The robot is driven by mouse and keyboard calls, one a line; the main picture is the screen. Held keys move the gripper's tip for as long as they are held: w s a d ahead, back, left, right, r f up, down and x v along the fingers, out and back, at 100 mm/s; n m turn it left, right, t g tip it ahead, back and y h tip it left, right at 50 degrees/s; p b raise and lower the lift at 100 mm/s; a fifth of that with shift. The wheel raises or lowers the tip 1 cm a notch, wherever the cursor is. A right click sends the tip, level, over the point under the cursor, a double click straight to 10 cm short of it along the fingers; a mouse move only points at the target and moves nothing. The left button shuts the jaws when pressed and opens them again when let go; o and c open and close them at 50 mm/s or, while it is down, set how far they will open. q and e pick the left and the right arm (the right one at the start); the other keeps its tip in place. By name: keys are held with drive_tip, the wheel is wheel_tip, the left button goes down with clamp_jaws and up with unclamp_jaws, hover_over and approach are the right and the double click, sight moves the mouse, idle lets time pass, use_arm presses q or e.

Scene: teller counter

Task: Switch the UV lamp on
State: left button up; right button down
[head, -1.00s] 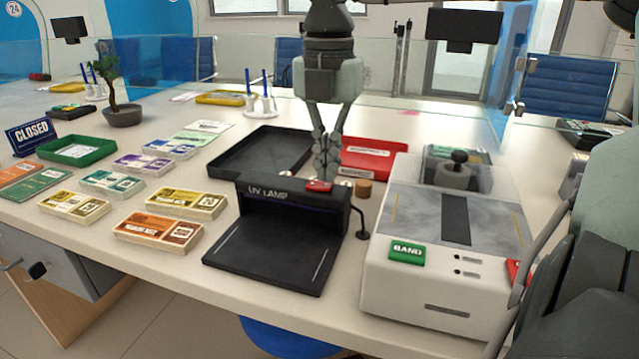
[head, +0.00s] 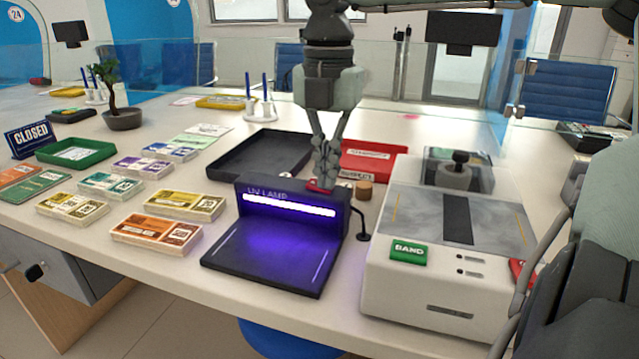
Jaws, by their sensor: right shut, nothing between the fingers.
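The black UV lamp (head: 265,262) stands on the counter, left of the white banding machine. Its tube (head: 289,205) glows white and violet light falls on its base plate. A red switch (head: 318,186) sits on top of the lamp housing. My right gripper (head: 325,182) points straight down with its fingers shut and empty; its tips are at the red switch, touching or just above it, and partly hide it. My left gripper is not in view.
The white banding machine (head: 400,290) with a green BAND button (head: 409,253) stands close on the right. A black tray (head: 245,152) and a red tray (head: 372,172) lie behind the lamp. Several banknote bundles (head: 157,234) lie to the left.

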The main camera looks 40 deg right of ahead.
drive_tip(key=shift+r+p, duration=2.1)
drive_tip(key=shift+r, duration=1.35)
